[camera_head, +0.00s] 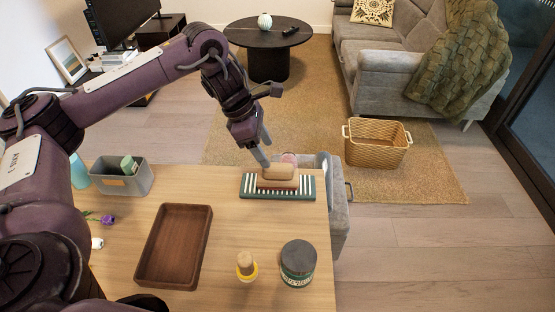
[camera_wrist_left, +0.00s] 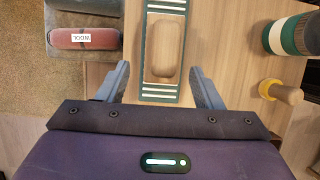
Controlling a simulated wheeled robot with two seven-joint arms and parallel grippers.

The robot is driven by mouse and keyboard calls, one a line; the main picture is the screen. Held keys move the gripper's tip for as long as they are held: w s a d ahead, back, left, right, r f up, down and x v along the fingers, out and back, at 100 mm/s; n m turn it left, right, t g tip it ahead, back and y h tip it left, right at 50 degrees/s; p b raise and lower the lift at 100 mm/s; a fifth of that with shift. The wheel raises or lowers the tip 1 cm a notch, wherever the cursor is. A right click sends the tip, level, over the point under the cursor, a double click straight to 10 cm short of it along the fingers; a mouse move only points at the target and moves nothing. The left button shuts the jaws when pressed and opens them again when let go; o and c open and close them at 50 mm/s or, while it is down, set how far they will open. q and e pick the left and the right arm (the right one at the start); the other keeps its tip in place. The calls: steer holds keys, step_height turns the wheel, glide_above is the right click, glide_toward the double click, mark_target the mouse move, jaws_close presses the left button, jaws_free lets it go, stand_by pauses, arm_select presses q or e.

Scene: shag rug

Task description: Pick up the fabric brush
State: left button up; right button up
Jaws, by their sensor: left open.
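The fabric brush appears to be the pale wooden oblong block (camera_head: 279,171) lying on a dark green and white striped stand (camera_head: 248,187) near the table's far right edge. In the left wrist view the block (camera_wrist_left: 163,60) shows from above, with the striped stand (camera_wrist_left: 160,97) around it. Any bristles are hidden. My left gripper (camera_head: 263,150) is open and points down just above and behind the block. In the wrist view its two fingers (camera_wrist_left: 162,82) are spread to either side of the stand, with nothing between them that I can see gripped. My right gripper does not show.
A brown wooden tray (camera_head: 176,246), a yellow-ringed wooden piece (camera_head: 246,266), a dark-lidded jar (camera_head: 298,263) and a grey bin (camera_head: 122,180) stand on the table. A wicker basket (camera_head: 377,145) is on the floor beyond.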

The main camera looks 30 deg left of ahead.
mark_target(277, 166)
arm_select(q)
steer(key=x, duration=0.2)
steer(key=shift+s+d+f, duration=0.1)
steer(key=shift+d+f, duration=0.15)
steer(key=shift+d, duration=0.1)
steer(key=p+x, duration=0.1)
steer(key=x, duration=0.3)
steer(key=shift+d+f, duration=0.15)
steer(key=shift+d, duration=0.1)
steer(key=shift+f, duration=0.2)
steer(key=shift+c, duration=0.6)
steer(key=c, duration=0.5)
steer(key=shift+c, duration=0.3)
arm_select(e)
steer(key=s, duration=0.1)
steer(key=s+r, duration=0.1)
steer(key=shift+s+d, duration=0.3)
arm_select(q)
steer(key=shift+r, duration=0.15)
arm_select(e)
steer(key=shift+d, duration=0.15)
